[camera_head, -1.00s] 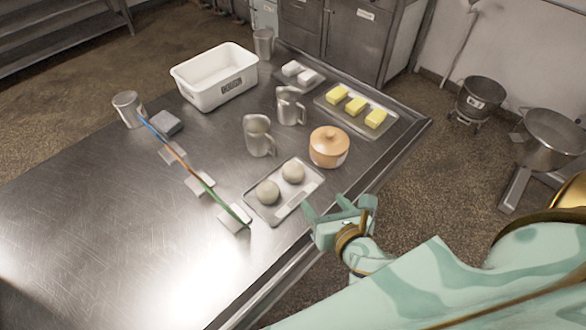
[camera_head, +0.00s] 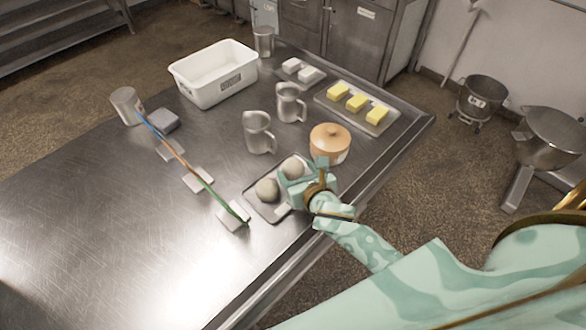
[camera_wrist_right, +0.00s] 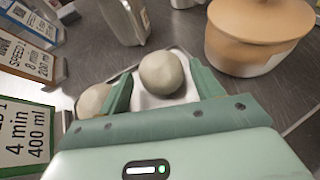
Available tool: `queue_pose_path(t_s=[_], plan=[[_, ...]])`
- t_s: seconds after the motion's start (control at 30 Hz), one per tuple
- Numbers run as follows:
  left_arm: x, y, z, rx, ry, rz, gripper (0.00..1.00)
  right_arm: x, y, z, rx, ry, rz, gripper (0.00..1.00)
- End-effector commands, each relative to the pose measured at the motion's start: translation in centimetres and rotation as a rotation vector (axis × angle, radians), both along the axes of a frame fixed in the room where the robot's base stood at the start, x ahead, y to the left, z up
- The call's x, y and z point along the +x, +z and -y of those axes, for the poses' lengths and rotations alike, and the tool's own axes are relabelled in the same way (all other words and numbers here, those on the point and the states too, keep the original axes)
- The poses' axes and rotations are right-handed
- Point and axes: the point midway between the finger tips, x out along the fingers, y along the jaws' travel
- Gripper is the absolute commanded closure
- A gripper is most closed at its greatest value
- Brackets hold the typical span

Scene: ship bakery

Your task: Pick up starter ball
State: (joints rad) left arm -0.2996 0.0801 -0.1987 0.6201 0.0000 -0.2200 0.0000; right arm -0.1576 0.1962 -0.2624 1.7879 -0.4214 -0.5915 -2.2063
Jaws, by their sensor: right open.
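Two pale grey dough balls lie on a small metal tray (camera_head: 271,214) near the front edge of the table. The far ball (camera_head: 292,166) is partly hidden by my right gripper (camera_head: 300,170), which is over the tray. In the right wrist view this ball (camera_wrist_right: 162,72) shows between the fingertips of my open right gripper (camera_wrist_right: 163,85), with no clear contact. The near ball (camera_head: 267,189) lies to the left, and in the wrist view it (camera_wrist_right: 90,101) is partly hidden behind the left finger. My left gripper is not in view.
A lidded orange pot (camera_head: 329,142) stands close behind the gripper. Metal jugs (camera_head: 258,133) (camera_head: 291,102), a butter tray (camera_head: 348,116) and a white bin (camera_head: 214,78) stand farther back. The table's front left is clear.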

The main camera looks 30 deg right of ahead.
Motion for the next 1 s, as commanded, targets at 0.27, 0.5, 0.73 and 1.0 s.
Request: queue_pose_path(t_s=[0.27, 0.5, 0.73, 1.0], plan=[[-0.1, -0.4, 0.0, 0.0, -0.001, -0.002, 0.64, 1.6, -0.7, 0.1, 0.0, 0.001, -0.001, 0.35], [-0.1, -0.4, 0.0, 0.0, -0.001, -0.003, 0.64, 1.6, -0.7, 0.1, 0.0, 0.001, -0.001, 0.7], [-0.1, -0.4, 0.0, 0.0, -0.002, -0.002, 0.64, 1.6, -0.7, 0.1, -0.001, 0.001, 0.0, 0.71], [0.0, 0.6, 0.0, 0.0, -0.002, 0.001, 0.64, 1.6, 1.4, 0.1, -0.002, 0.003, 0.003, 0.71]])
